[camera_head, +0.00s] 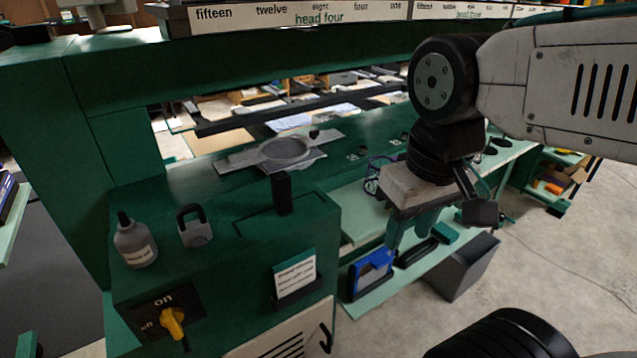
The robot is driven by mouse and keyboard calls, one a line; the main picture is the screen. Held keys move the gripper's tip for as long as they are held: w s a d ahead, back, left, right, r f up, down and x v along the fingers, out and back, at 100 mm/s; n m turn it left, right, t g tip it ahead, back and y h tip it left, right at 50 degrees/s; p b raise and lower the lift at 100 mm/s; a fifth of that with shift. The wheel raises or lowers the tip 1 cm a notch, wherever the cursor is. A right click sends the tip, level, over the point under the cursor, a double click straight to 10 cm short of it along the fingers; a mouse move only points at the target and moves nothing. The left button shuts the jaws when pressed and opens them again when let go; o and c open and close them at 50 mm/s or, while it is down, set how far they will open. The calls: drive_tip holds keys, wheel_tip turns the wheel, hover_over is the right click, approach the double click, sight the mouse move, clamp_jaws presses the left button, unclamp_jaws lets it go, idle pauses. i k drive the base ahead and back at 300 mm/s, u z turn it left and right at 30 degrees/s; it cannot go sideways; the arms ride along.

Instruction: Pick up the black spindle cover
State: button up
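I cannot tell for certain which thing is the black spindle cover. Black candidates are the upright block (282,192) on the near end of the green machine, and several small dark round pieces (490,149) farther along its bed, beyond my arm. My gripper (470,205) hangs at the right of centre, in front of the bench. It is apart from the upright block. A dark finger-like part shows at its right side, but its fingertips and the gap between them are not clear. I see nothing surely held in it.
A grey bottle (135,243) and a padlock (194,228) stand on the green machine (240,240). A yellow switch (172,323) is on its front. A metal plate with a round opening (285,150) lies behind. A blue box (371,272) and grey bin (464,266) are lower right. Floor is open at right.

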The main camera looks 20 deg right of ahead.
sight(281, 181)
drive_tip(key=z, duration=2.6)
drive_tip(key=k, duration=1.55)
drive_tip(key=u, duration=1.7)
